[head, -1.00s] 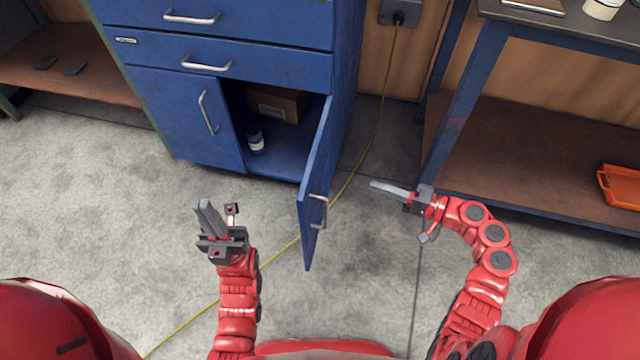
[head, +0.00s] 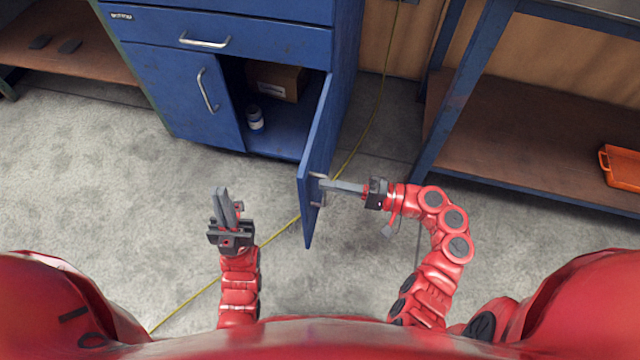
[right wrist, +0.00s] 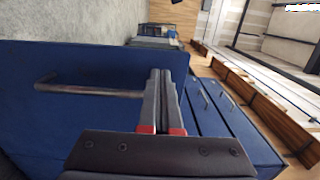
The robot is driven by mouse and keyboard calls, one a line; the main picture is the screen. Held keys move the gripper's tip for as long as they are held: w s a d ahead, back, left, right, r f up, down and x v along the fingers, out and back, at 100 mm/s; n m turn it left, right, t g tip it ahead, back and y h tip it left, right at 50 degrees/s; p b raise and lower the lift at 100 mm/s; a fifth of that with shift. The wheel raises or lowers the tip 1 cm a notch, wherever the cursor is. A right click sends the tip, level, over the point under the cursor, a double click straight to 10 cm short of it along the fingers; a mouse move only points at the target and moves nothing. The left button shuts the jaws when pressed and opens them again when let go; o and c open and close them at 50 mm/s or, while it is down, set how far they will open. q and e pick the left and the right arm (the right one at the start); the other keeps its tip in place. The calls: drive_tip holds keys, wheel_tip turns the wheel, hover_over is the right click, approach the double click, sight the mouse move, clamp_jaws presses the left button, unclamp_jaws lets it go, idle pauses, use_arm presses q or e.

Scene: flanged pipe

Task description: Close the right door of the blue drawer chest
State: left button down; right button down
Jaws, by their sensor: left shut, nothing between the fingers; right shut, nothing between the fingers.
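The blue drawer chest (head: 270,42) stands at the top centre of the head view. Its right door (head: 316,150) is swung wide open toward me, with a bar handle on its outer face. The handle (right wrist: 85,90) also shows in the right wrist view. My right gripper (head: 325,185) is shut and empty, its fingertips at the door's outer face by the handle; I cannot tell whether they touch. In the right wrist view the shut fingers (right wrist: 160,98) overlap the handle's end. My left gripper (head: 223,195) is shut and empty over the floor, left of the door.
The left door (head: 185,95) is closed. Inside the open compartment are a cardboard box (head: 275,82) and a small bottle (head: 255,118). A workbench with an orange tray (head: 620,166) stands at right. A yellow cable (head: 365,145) crosses the floor.

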drive_tip(key=x, duration=0.2)
drive_tip(key=shift+w+a, duration=0.1)
drive_tip(key=shift+a, duration=0.25)
